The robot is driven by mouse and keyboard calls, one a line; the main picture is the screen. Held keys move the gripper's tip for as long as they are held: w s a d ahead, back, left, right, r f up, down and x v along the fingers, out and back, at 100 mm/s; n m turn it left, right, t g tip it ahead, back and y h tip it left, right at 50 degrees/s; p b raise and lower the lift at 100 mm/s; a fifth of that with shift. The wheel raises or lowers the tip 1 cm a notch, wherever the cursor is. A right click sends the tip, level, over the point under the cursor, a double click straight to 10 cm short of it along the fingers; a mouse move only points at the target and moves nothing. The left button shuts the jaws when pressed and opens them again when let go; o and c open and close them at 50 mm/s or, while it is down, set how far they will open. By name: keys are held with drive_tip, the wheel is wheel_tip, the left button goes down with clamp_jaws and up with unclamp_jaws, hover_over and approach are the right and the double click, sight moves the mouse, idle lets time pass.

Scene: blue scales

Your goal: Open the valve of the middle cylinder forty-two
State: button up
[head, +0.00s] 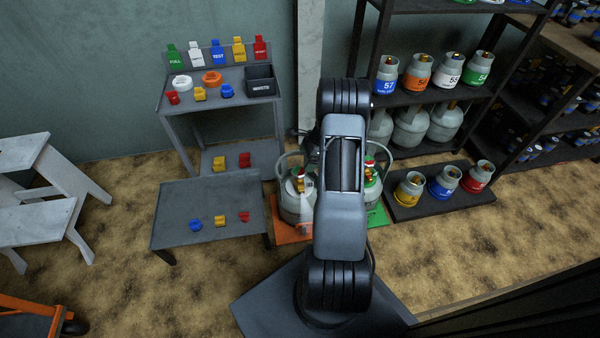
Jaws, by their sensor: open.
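A grey cylinder (292,208) with a collar frame and a red and brass valve (298,178) stands on an orange plate (283,234) just left of my arm. Another cylinder (373,190) with a green band and a red-topped valve shows on a green plate (378,217) just right of my arm. My arm covers the space between these two, so anything standing there is hidden. I cannot read the number forty-two on any cylinder.
A low table (180,215) with small blue, yellow and red pieces stands at left, before a workbench (215,105). A low platform (428,203) at right holds yellow, blue and red-banded cylinders. A white step stool (22,155) is far left. Open floor lies in front.

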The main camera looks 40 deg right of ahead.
sight(299, 171)
drive_tip(key=b+x, duration=0.2)
drive_tip(key=x, duration=0.5)
drive_tip(key=c, duration=0.9)
